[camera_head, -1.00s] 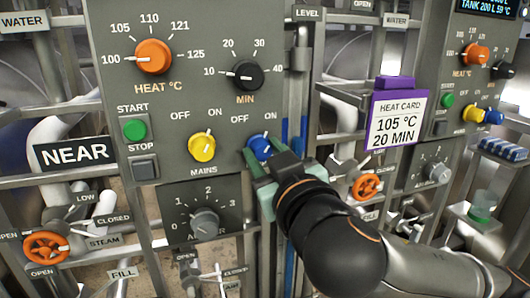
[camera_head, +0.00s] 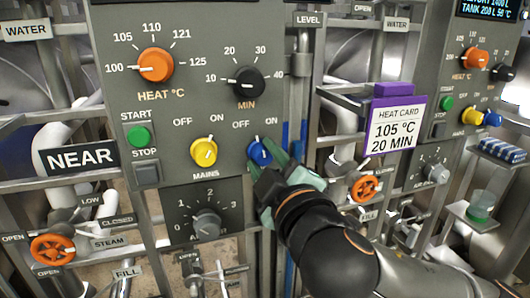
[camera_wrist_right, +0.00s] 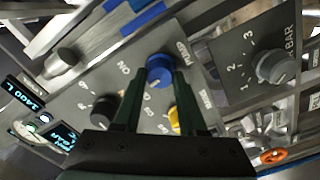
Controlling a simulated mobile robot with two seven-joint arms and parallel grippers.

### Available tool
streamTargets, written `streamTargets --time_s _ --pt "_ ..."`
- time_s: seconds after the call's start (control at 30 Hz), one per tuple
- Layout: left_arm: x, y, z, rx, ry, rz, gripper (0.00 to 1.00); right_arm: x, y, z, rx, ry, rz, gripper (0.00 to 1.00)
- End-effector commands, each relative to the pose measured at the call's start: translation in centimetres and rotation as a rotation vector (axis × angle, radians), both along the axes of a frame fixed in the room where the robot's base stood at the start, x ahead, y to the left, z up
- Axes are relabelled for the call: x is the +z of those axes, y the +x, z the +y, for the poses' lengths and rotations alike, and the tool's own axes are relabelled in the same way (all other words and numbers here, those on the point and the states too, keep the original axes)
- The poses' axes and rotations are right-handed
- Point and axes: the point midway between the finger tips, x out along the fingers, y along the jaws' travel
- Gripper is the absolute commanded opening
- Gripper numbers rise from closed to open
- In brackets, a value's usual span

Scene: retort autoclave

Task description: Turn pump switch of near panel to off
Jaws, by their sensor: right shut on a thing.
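The near panel (camera_head: 180,105) carries a blue pump switch (camera_head: 261,152) at its lower right, under OFF and ON labels. My right gripper (camera_head: 265,158) reaches it from the lower right, its green fingers shut on the knob. In the right wrist view the blue knob (camera_wrist_right: 159,70) sits between the two fingertips (camera_wrist_right: 158,78), beside a PUMP label. The knob's pointer is partly covered, so its exact setting is hard to tell. My left gripper is not in view.
The yellow mains switch (camera_head: 204,152) is just left of the pump switch. The air dial (camera_head: 207,223) is below it and the black minutes knob (camera_head: 248,81) above. A purple heat card holder (camera_head: 394,120) and an orange valve wheel (camera_head: 365,188) stand to the right.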

Motion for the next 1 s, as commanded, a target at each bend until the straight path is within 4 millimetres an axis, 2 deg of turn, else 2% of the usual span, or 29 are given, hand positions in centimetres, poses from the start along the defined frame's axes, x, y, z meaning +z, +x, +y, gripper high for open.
streamTargets --time_s 0.43,1.0 --pt "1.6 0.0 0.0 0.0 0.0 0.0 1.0 0.0 0.0 0.0 0.0 -0.286 -0.094 0.0" --pt "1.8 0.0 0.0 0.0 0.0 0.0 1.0 -0.1 0.0 0.0 -0.001 -0.361 -0.119 0.0"
